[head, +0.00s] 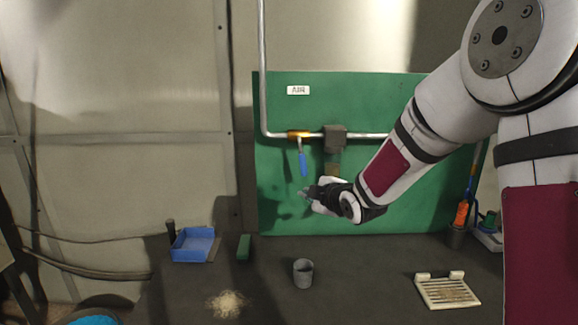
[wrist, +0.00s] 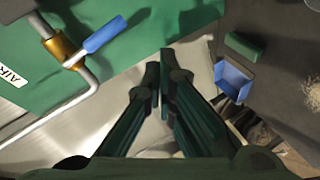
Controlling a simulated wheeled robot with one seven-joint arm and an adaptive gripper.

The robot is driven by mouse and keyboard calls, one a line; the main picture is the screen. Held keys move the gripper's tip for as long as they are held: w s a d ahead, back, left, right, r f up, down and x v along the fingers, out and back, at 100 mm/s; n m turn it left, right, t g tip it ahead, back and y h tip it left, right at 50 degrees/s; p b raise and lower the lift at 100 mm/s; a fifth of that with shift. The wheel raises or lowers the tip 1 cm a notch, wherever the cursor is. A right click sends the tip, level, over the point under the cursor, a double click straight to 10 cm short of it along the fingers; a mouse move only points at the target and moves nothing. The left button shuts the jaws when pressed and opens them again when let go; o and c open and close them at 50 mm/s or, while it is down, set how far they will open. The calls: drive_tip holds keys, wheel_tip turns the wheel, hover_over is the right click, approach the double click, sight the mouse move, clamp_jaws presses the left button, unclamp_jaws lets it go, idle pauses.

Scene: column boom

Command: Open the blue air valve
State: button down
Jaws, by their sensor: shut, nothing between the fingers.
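The air valve has a blue lever handle (head: 303,164) and a brass body (head: 299,134) on a grey pipe in front of a green board. In the head view the handle hangs down, across the pipe. In the wrist view the blue handle (wrist: 104,35) and brass body (wrist: 61,48) lie at the upper left. My gripper (head: 306,194) is below the handle's lower end in the head view, apart from it as far as I can tell. In the wrist view its fingers (wrist: 159,82) are closed together and empty, with the handle off to their left.
An AIR label (head: 298,90) is above the pipe (head: 357,135). On the dark bench are a blue tray (head: 193,245), a green block (head: 243,247), a grey cup (head: 303,273), a pale slatted rack (head: 446,291) and a pile of shavings (head: 228,304). An orange-handled tool (head: 461,214) stands at the right.

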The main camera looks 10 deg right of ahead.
sight(302, 156)
drive_tip(key=w+a+r+n+t+y+p, duration=0.1)
drive_tip(key=w+r+n+t+y+p, duration=0.1)
drive_tip(key=w+n+p, duration=0.2)
drive_tip(key=w+n, duration=0.3)
drive_tip(key=w, duration=0.5)
drive_tip(key=shift+a+n+t+y, duration=0.25)
drive_tip(key=shift+n+t+y, duration=0.15)
